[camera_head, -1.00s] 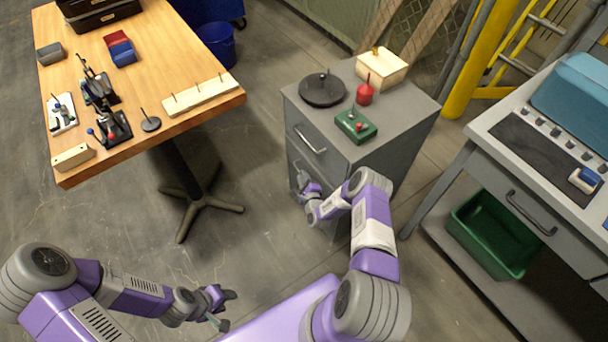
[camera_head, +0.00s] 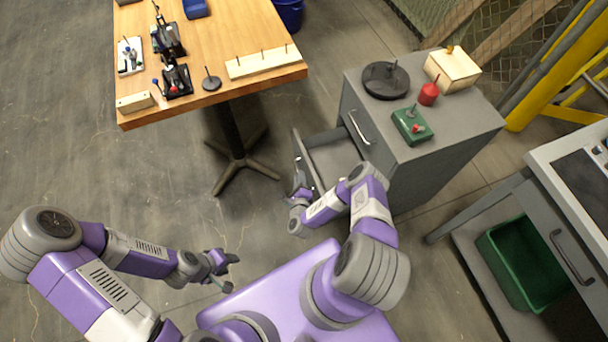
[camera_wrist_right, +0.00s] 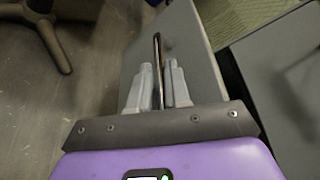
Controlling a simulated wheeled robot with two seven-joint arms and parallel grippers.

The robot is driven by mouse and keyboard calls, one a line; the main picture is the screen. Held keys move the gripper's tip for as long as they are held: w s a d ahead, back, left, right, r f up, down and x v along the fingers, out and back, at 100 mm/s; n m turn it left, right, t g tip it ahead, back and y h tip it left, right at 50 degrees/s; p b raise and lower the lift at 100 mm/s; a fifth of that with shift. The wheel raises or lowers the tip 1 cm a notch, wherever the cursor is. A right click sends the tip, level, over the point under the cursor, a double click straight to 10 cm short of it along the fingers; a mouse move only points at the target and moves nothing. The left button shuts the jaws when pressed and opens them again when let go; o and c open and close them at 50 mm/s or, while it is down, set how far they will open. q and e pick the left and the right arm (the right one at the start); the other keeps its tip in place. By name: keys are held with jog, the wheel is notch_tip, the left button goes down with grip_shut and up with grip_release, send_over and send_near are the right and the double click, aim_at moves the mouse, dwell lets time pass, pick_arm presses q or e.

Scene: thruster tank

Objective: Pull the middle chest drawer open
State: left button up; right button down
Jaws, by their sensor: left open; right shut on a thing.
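The grey chest (camera_head: 425,160) stands right of centre in the head view. Its top drawer, with a handle (camera_head: 358,128), is closed. The middle drawer (camera_head: 333,158) below it stands open, and its grey inside shows. My right gripper (camera_head: 300,190) is at the front of that drawer. In the right wrist view its two fingers sit on either side of a dark bar handle (camera_wrist_right: 158,58), shut on it. My left gripper (camera_head: 222,268) is open and empty, low over the floor at left. The lower part of the chest is partly hidden by my right arm.
On the chest are a black disc (camera_head: 386,80), a red weight (camera_head: 429,94), a green box (camera_head: 412,125) and a wooden box (camera_head: 453,69). A wooden table (camera_head: 225,40) stands at upper left, a workbench with a green bin (camera_head: 525,262) at right. Floor between is clear.

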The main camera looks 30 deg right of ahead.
jog(key=shift+w+a, duration=0.1)
jog(key=shift+a, duration=0.4)
jog(key=c, duration=1.2)
grip_release()
jog(key=shift+o, duration=0.2)
jog(key=p+v, duration=0.2)
jog(key=v, duration=0.5)
jog(key=shift+s, duration=0.3)
jog(key=shift+a+r, duration=0.15)
